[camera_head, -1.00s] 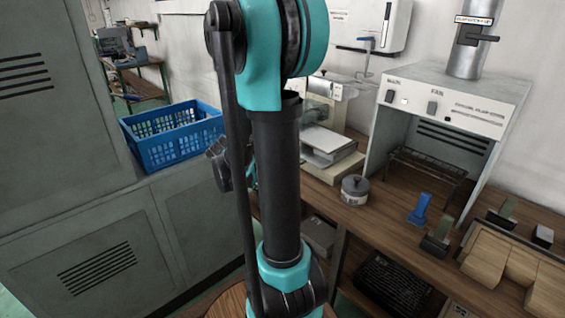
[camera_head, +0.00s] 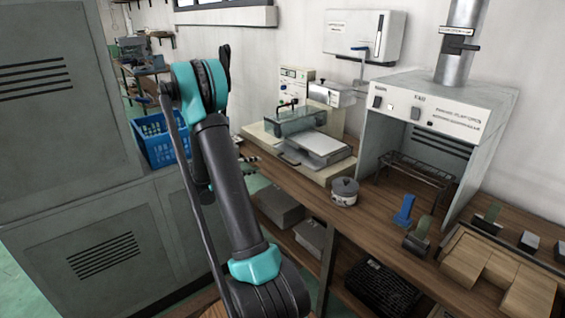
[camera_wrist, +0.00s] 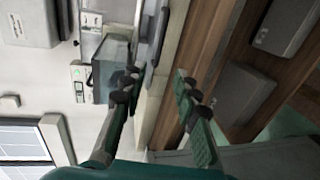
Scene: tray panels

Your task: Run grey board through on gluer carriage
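The gluer (camera_head: 300,125) stands on the bench at the back, a cream machine with a clear hood (camera_head: 298,120). A flat light grey board (camera_head: 320,149) lies on its carriage in front of the hood, by a dark handle. In the wrist view, the gluer's hood (camera_wrist: 108,68) shows sideways at upper left, with the carriage edge beside it. My gripper (camera_wrist: 155,87) is open, with nothing between its fingers. In the head view it is mostly hidden behind my arm, near the gluer's left front.
A lidded pot (camera_head: 344,191) stands right of the gluer. A fume hood (camera_head: 440,115) and a blue tool (camera_head: 404,210) are further right. A blue crate (camera_head: 165,150) sits on the grey cabinet (camera_head: 70,120) at left. Grey boxes (camera_head: 278,207) fill the shelf below.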

